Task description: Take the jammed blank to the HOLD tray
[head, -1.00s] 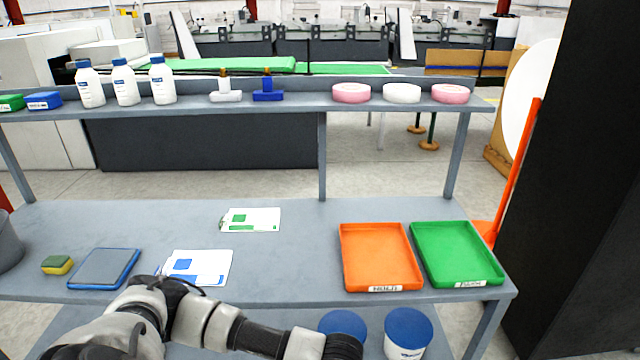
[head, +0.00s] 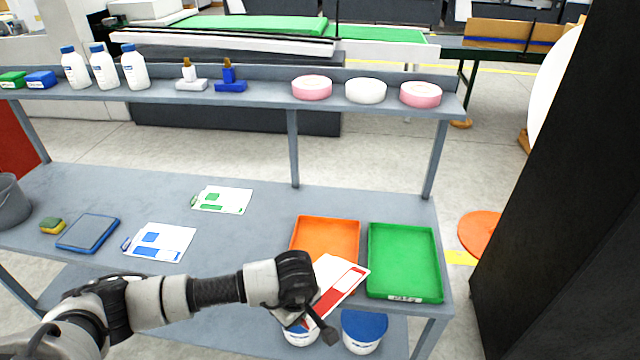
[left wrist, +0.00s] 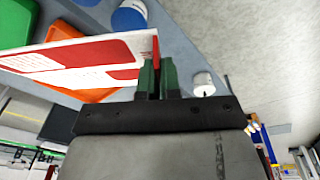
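A flat white blank with a red panel (head: 338,284) is held by my left gripper (head: 312,312), in front of the trays and over the front edge of the orange tray. In the left wrist view the blank (left wrist: 75,58) has its edge between the green fingers (left wrist: 157,78), which are shut on it. The orange HOLD tray (head: 325,228) lies on the table, its front and label covered by the blank and my arm; its visible floor is empty. In the left wrist view part of the orange tray (left wrist: 62,30) shows beyond the blank. My right gripper is not in view.
A green empty tray (head: 404,260) stands right of the orange one. A blue-printed blank (head: 160,242) and a green-printed blank (head: 222,200) lie on the table (head: 265,215). Blue-lidded tubs (head: 364,328) stand below. The upper shelf (head: 260,97) holds bottles and tape rolls.

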